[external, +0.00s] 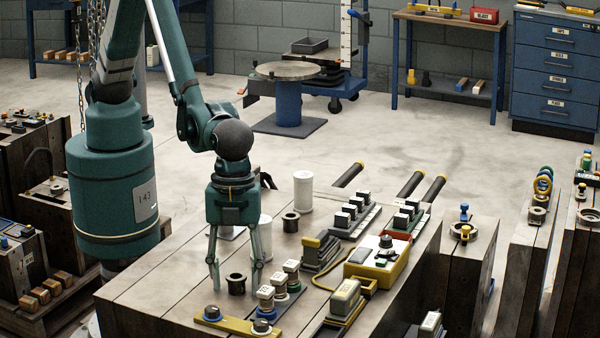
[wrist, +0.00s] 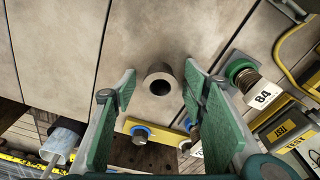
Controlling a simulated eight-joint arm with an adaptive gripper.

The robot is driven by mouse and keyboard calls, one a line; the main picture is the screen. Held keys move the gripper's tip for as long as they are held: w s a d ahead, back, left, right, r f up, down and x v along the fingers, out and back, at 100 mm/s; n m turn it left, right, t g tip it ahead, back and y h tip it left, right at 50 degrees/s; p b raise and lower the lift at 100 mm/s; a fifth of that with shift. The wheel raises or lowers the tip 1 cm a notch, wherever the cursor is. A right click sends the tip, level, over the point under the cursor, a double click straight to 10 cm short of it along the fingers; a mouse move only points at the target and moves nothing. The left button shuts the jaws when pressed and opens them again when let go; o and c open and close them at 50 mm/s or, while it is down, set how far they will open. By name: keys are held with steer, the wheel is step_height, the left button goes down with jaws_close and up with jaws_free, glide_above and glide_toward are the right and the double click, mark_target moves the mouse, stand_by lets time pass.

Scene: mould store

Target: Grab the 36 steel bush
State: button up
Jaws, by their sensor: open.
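A short dark steel bush (external: 237,289) stands upright on the bench top, its bore facing up. No number is readable on it. My gripper (external: 235,280) points down over it, with one finger on each side. In the wrist view the bush (wrist: 160,70) shows between the two green finger pads of my gripper (wrist: 158,86), with a gap on both sides. The jaws are open and empty. A similar dark bush (external: 290,224) stands farther back on the bench. I cannot read a 36 on either bush.
Right of my gripper stand several tagged plugs (external: 266,296); one tag reads 84 (wrist: 263,97) in the wrist view. White cylinders (external: 303,190) stand behind. The bench top left of my gripper (external: 160,290) is clear.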

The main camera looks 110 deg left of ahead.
steer(key=shift+c, duration=0.7)
steer(key=c, duration=1)
steer(key=shift+o, duration=0.2)
steer(key=shift+r, duration=0.15)
step_height(320, 180, up, 10)
steer(key=p, duration=0.2)
